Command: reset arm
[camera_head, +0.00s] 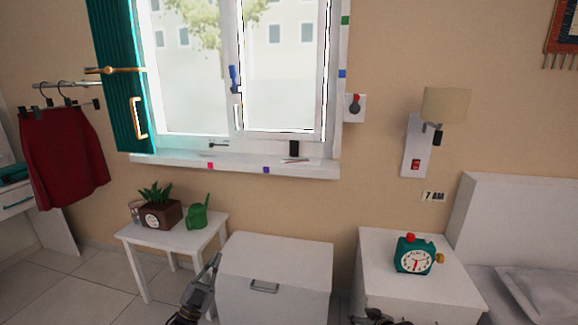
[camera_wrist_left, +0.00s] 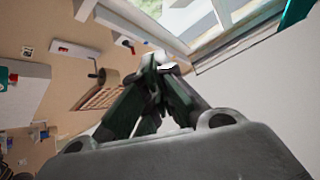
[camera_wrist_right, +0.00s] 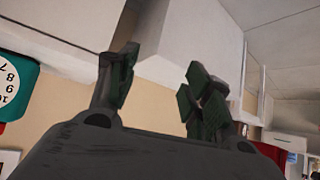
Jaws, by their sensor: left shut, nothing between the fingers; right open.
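My left gripper (camera_head: 213,264) shows at the bottom of the head view, pointing up in front of the white chest's left side. In the left wrist view (camera_wrist_left: 156,68) its fingers meet and hold nothing. My right gripper (camera_wrist_right: 160,72) is open and empty in the right wrist view, its two fingers well apart. In the head view only a small dark part of the right arm shows at the bottom edge, in front of the white nightstand (camera_head: 400,250).
The white chest (camera_head: 275,262) with a metal handle stands between the small table (camera_head: 175,237) and the nightstand. The table bears a potted plant (camera_head: 160,213) and a green watering can (camera_head: 198,216). A teal alarm clock (camera_head: 413,258) stands on the nightstand. A bed (camera_head: 515,225) is at right.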

